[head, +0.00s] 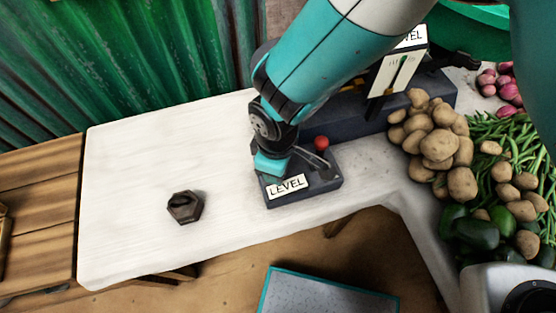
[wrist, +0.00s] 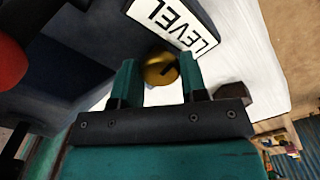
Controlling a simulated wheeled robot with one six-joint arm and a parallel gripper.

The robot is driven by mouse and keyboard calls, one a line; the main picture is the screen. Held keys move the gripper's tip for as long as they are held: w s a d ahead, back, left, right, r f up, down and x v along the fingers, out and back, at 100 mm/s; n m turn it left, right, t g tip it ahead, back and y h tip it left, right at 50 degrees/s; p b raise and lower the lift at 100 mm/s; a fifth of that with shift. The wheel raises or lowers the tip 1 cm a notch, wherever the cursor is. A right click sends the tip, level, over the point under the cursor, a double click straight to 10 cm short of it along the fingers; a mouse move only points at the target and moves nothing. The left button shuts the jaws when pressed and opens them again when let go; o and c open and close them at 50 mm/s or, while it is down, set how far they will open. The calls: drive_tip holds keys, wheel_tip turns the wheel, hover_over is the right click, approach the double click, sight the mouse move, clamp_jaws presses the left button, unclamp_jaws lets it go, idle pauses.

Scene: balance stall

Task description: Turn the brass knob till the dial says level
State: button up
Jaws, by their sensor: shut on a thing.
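The brass knob (wrist: 160,69) shows in the wrist view between the two teal fingers of my gripper (wrist: 160,82), which is shut on it. A dark line marks the knob's face. In the head view my gripper (head: 272,165) comes down at the left side of the dark control box and hides the knob. The box carries a white LEVEL plate (head: 287,187), also seen in the wrist view (wrist: 172,22). The dial (head: 397,72) stands on the dark base at the back, with a LEVEL sign above it. My arm covers part of it, and its exact reading is too small to tell.
A red ball-topped lever (head: 321,143) stands on the box close to my gripper. A dark hexagonal weight (head: 184,207) sits on the white table (head: 130,190) to the left. Potatoes (head: 438,146), beans and other vegetables fill the right side.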

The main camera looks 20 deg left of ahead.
drive_tip(key=o, duration=0.9)
wheel_tip(320, 180, up, 18)
drive_tip(key=shift+f+b, duration=0.25)
drive_tip(key=shift+b, duration=0.05)
drive_tip(key=shift+d, duration=0.1)
drive_tip(key=w+d+r+m+y, duration=0.2)
drive_tip(key=d+r+m, duration=0.45)
drive_tip(key=d, duration=0.65)
drive_tip(key=s+d+r+m, duration=0.1)
drive_tip(key=s+d, duration=0.1)
drive_tip(key=d, duration=0.1)
drive_tip(key=s+d+r+m+y, duration=0.1)
drive_tip(key=s+d+r, duration=0.1)
drive_tip(key=d, duration=0.1)
drive_tip(key=s+d+r+m+y+p, duration=0.1)
drive_tip(key=s+d, duration=0.2)
drive_tip(key=shift+d+r, duration=0.3)
drive_tip(key=shift+r, duration=0.05)
